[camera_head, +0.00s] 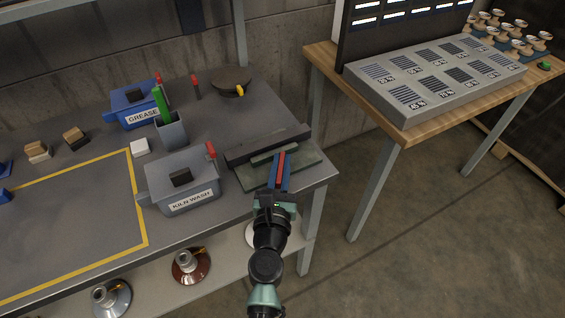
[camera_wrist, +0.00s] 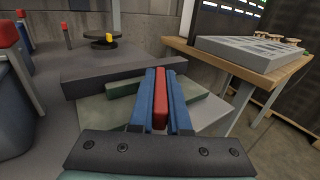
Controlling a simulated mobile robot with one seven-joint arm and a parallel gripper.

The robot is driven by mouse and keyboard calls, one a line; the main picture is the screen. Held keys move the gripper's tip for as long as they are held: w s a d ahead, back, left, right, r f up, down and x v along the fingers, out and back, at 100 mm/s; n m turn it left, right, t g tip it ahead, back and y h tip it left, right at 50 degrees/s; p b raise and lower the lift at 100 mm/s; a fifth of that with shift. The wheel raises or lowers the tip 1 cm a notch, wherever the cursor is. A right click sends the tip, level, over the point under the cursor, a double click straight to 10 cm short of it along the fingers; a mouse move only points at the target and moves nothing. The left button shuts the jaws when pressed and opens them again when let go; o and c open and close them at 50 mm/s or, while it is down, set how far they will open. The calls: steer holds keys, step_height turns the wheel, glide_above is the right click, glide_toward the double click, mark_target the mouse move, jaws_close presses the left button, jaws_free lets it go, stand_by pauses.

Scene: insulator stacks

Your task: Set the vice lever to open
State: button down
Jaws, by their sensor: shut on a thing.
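The vice (camera_head: 268,146) is at the right front corner of the grey bench, with a long dark jaw bar and a lower green-grey body. In the wrist view its dark bar (camera_wrist: 105,70) and green-grey body (camera_wrist: 100,108) lie ahead of and around my fingers. My gripper (camera_head: 281,165) reaches over the vice with its blue fingers closed on the red vice lever (camera_head: 281,162). The lever (camera_wrist: 160,100) shows between the two fingers in the wrist view, pointing away from my wrist. Its lower end and pivot are hidden.
A grey KILN WASH box (camera_head: 182,183) with a red-tipped lever stands left of the vice. A blue GREASE box (camera_head: 135,106), a cup with a green tool (camera_head: 168,130) and a round turntable (camera_head: 231,80) stand behind. A wooden table (camera_head: 410,135) is at the right, across a floor gap.

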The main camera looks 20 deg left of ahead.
steer(key=m+h, duration=0.2)
steer(key=h, duration=0.1)
steer(key=a+m+h+b, duration=0.1)
steer(key=h, duration=0.2)
steer(key=shift+s+a+f+m+t, duration=0.1)
steer(key=shift+f+m+t, duration=0.05)
steer(key=shift+m+t, duration=0.25)
steer(key=m+h+b, duration=0.1)
steer(key=h+b, duration=0.1)
steer(key=h, duration=0.1)
steer(key=shift+a+m, duration=0.1)
steer(key=shift+m, duration=0.3)
steer(key=shift+m+g+h+b, duration=0.3)
steer(key=shift+m+h+b, duration=0.1)
steer(key=shift+h+b, duration=0.1)
steer(key=shift+m+h, duration=0.3)
steer(key=shift+h, duration=0.1)
steer(key=c, duration=0.9)
jaws_free()
steer(key=v, duration=1.2)
steer(key=shift+s+a+r, duration=0.15)
steer(key=shift+s+r, duration=0.1)
steer(key=shift+s, duration=0.15)
